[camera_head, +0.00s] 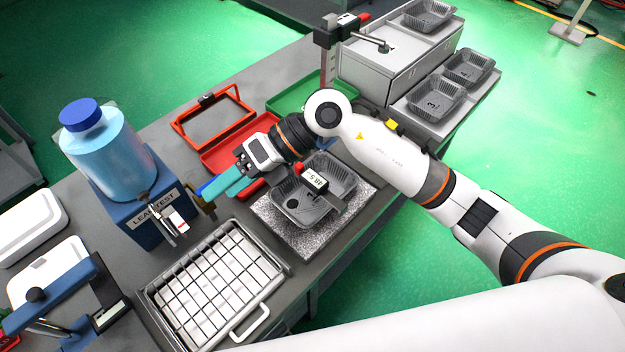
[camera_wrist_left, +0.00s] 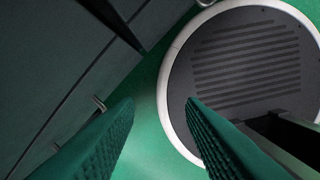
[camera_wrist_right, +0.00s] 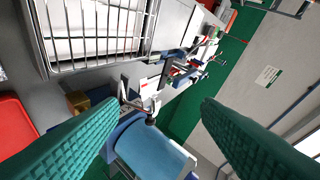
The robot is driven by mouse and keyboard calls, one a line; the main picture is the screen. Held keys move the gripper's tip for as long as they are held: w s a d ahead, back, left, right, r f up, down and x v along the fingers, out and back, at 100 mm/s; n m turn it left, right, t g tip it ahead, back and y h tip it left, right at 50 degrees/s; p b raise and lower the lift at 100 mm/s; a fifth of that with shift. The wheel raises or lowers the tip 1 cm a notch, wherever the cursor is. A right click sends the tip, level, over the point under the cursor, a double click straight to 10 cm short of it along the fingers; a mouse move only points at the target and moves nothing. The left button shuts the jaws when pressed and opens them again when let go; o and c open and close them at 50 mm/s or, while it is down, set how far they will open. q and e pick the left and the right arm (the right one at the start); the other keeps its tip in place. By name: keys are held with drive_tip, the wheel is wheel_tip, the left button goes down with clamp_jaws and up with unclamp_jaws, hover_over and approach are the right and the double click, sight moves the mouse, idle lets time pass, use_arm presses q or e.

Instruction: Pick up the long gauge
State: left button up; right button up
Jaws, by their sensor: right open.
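A gauge with a small lit display (camera_head: 316,182), a dark bar and a red end lies across the foil tray (camera_head: 290,215) on a speckled slab. A taller upright gauge stand (camera_head: 328,62) with a side arm and red tip stands at the back; I cannot tell for certain which one is the long gauge. My right gripper (camera_head: 218,190) is open and empty, left of the tray, its fingers pointing left. Its fingers also show apart in the right wrist view (camera_wrist_right: 160,115). My left gripper (camera_wrist_left: 160,105) is open and empty over the floor, outside the head view.
A blue leak tester (camera_head: 155,215) with a blue-capped jar stands left of my right gripper. A wire basket (camera_head: 215,285) is in front. A red tray (camera_head: 222,155) and green tray (camera_head: 300,95) lie behind. More foil trays (camera_head: 432,100) stand at the back right.

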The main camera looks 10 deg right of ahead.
drive_tip(key=w+d+f+t+h, duration=0.1)
drive_tip(key=w+d+f+h, duration=0.3)
drive_tip(key=d+h, duration=0.25)
drive_tip(key=m+t+h, duration=0.1)
drive_tip(key=h, duration=0.4)
hover_over(316, 179)
drive_tip(key=f, duration=0.2)
drive_tip(key=f+p, duration=0.1)
drive_tip(key=f, duration=0.1)
drive_tip(key=f+p, duration=0.1)
drive_tip(key=f, duration=0.1)
drive_tip(key=shift+s+d, duration=0.2)
drive_tip(key=shift+s, duration=0.2)
drive_tip(key=f+p, duration=0.2)
drive_tip(key=f, duration=0.1)
drive_tip(key=f+p, duration=0.1)
drive_tip(key=shift+w+a+f, duration=0.25)
drive_tip(key=shift+f, duration=0.7)
drive_tip(key=c, duration=1.2)
drive_tip(key=shift+c, duration=0.2)
drive_tip(key=shift+w+r, duration=0.1)
drive_tip(key=shift+r, duration=0.1)
